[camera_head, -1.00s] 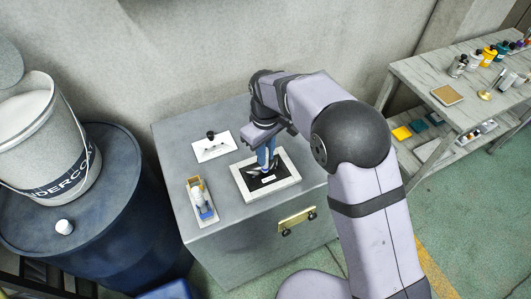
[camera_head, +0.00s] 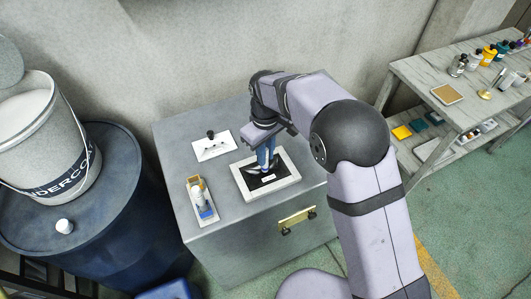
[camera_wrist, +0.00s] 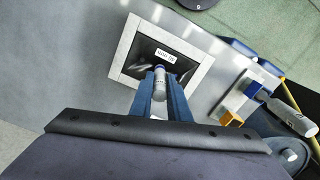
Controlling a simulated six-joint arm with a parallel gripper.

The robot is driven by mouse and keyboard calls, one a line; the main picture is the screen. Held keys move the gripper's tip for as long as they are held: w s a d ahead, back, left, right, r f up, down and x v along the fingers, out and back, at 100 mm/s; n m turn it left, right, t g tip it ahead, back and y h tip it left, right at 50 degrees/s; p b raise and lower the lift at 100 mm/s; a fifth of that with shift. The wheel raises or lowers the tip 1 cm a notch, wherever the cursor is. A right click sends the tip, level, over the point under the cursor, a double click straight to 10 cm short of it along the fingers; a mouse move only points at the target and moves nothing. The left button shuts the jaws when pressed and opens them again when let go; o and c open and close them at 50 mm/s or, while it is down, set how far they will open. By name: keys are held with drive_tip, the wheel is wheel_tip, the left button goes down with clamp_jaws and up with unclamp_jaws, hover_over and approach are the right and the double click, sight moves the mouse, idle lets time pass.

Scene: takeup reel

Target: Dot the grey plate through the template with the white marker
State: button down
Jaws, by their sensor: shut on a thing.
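My gripper (camera_wrist: 160,92) has blue fingers and is shut on a pale marker (camera_wrist: 159,84). It stands over the dark panel inside a pale frame (camera_head: 291,166), which also shows in the wrist view (camera_wrist: 129,46) with a small white label. I cannot tell whether the marker's tip touches the panel. A white card (camera_head: 208,153) with a black knob and small dark marks lies behind and left of the frame. I cannot tell for sure which piece is the template, and a grey plate is not clearly seen.
These pieces are on a grey cabinet (camera_head: 235,222). A small holder (camera_head: 208,213) with a white-bodied item stands at its left front. A blue drum (camera_head: 125,225) with a bucket (camera_head: 45,145) is at left; a shelf table (camera_head: 415,72) with bottles is at right.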

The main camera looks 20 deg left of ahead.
idle(0.3)
drive_tip(key=shift+r+p, duration=2)
drive_tip(key=shift+r, duration=0.5)
drive_tip(key=w+d+r, duration=0.1)
drive_tip(key=w+d+r+b, duration=0.1)
drive_tip(key=shift+w+d, duration=0.35)
drive_tip(key=shift+w, duration=0.05)
drive_tip(key=shift+f+b, duration=1.2)
drive_tip(key=shift+f, duration=1.25)
